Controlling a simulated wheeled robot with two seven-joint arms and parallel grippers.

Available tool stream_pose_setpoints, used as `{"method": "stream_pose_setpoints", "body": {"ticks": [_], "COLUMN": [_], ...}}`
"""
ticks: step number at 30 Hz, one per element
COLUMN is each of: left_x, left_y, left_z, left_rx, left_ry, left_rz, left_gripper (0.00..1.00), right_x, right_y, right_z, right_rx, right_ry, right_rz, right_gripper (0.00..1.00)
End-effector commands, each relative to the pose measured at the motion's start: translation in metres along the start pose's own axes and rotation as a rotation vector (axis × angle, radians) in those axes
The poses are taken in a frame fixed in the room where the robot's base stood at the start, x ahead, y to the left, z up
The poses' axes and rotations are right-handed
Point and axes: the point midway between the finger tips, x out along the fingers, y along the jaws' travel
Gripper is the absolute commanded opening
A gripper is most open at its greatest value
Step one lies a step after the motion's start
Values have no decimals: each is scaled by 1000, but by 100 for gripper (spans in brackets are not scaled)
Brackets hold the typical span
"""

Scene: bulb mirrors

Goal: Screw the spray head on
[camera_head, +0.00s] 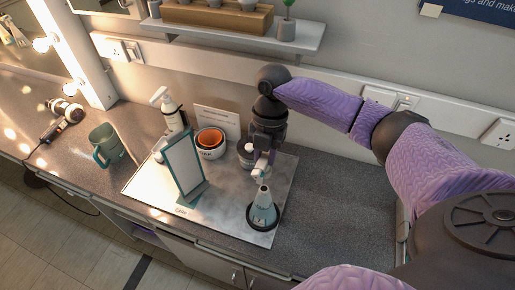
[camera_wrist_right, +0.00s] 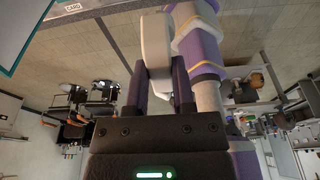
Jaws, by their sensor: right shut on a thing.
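My right gripper (camera_head: 262,165) points down over the right part of the tray and is shut on the white spray head (camera_head: 259,176). The spray head also shows between the two fingers in the right wrist view (camera_wrist_right: 157,45). Straight below it, a teal and pale conical bottle (camera_head: 262,210) stands upright in a dark ring (camera_head: 249,222). The spray head is at the bottle's narrow top; I cannot tell whether they touch or whether the threads engage. My left gripper is not in view.
A green mug (camera_head: 104,146) and hair dryer (camera_head: 63,116) are farther left. The counter's right side is clear.

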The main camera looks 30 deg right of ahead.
Motion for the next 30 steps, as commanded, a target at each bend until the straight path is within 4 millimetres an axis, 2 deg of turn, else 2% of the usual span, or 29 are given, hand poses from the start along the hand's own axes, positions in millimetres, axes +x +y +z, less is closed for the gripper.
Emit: {"method": "stream_pose_setpoints", "body": {"ticks": [9, 15, 25, 30], "left_x": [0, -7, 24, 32], "left_y": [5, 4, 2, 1], "left_z": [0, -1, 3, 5], "left_rx": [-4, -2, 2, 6], "left_ry": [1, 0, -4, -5], "left_rz": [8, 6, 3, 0], "left_gripper": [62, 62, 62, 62], "right_x": [1, 0, 45, 58], "right_y": [-1, -1, -1, 0], "right_z": [1, 1, 10, 13], "right_rx": [-26, -26, -26, -26], "right_ry": [-1, 7, 7, 6], "right_rz": [-5, -5, -5, -4], "right_gripper": [0, 0, 0, 0]}}
